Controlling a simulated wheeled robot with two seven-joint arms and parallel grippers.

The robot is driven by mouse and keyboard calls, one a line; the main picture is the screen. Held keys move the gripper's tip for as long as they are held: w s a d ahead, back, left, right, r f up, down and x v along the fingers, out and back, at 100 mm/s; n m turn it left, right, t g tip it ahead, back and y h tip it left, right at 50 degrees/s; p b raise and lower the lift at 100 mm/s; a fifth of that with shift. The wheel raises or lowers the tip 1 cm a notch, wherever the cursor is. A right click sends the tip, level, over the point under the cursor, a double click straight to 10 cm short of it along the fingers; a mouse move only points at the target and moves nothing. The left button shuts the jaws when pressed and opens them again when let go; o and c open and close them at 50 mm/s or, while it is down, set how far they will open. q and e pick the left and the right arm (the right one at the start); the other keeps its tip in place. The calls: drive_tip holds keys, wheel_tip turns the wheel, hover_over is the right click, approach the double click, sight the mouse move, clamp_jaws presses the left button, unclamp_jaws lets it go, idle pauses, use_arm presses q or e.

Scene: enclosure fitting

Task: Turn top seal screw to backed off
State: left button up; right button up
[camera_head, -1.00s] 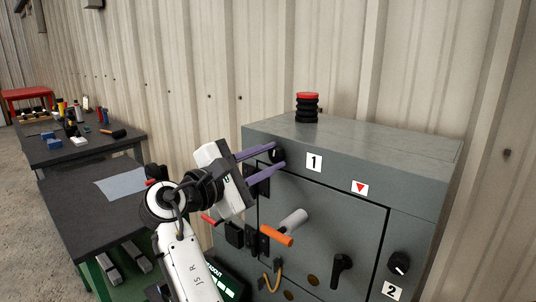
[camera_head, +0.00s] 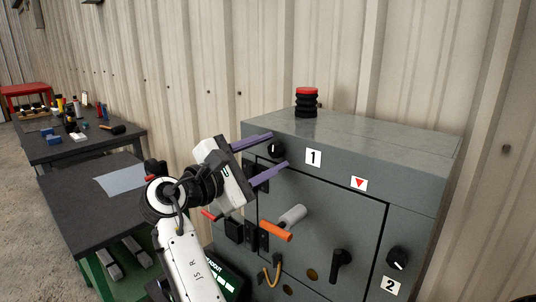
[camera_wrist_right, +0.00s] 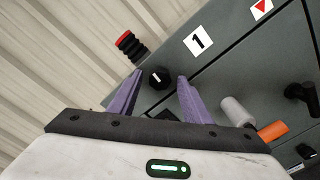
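The top seal screw appears to be the black round knob (camera_head: 276,150) beside the "1" label (camera_head: 313,158), high on the front of the grey enclosure (camera_head: 345,195). In the right wrist view the knob (camera_wrist_right: 158,77) shows a short white mark on its face. My right gripper (camera_head: 279,150) is open, its purple fingers pointing at the enclosure, one above and one below the knob. In the right wrist view the knob sits between the fingertips (camera_wrist_right: 160,76), with a gap to each side. My left gripper is not in view.
A second knob (camera_head: 398,258) sits above the "2" label (camera_head: 394,289). An orange-ended handle (camera_head: 276,231) and a black lever (camera_head: 341,264) stick out below. A red-topped black stack (camera_head: 306,102) stands on the enclosure. A dark bench (camera_head: 85,200) is at left.

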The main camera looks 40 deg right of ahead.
wheel_tip(320, 180, up, 10)
drive_tip(key=shift+b, duration=0.3)
idle(0.4)
